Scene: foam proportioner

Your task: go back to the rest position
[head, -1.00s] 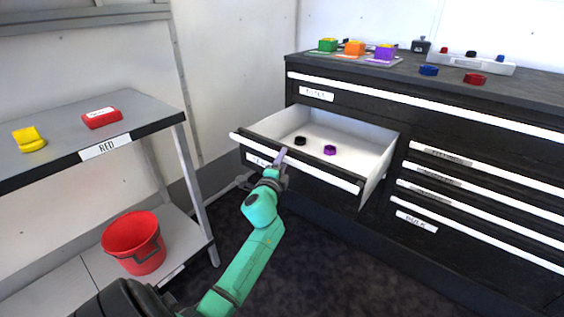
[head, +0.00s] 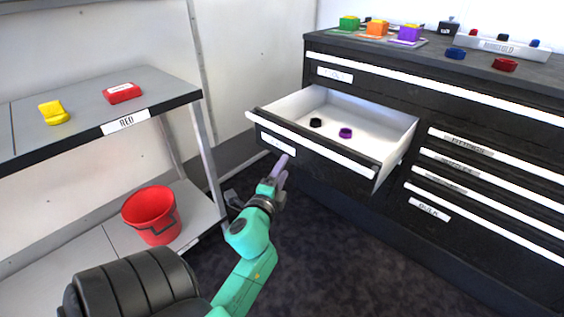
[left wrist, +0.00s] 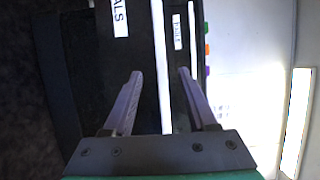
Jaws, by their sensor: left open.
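My left gripper (head: 262,184) is in front of the black cabinet, below and a little left of the open drawer's front, in the head view. In the left wrist view its two fingers (left wrist: 160,95) are spread apart with nothing between them. The open drawer (head: 318,144) holds a black ring (head: 316,122) and a purple ring (head: 345,133) on its white floor. My right gripper is not in view.
A grey shelf (head: 75,105) at left carries a yellow part (head: 53,113) and a red part (head: 121,93); a red bucket (head: 151,214) stands on its lower level. Coloured blocks and rings sit on the cabinet top (head: 400,58). Dark floor (head: 330,260) lies clear in front.

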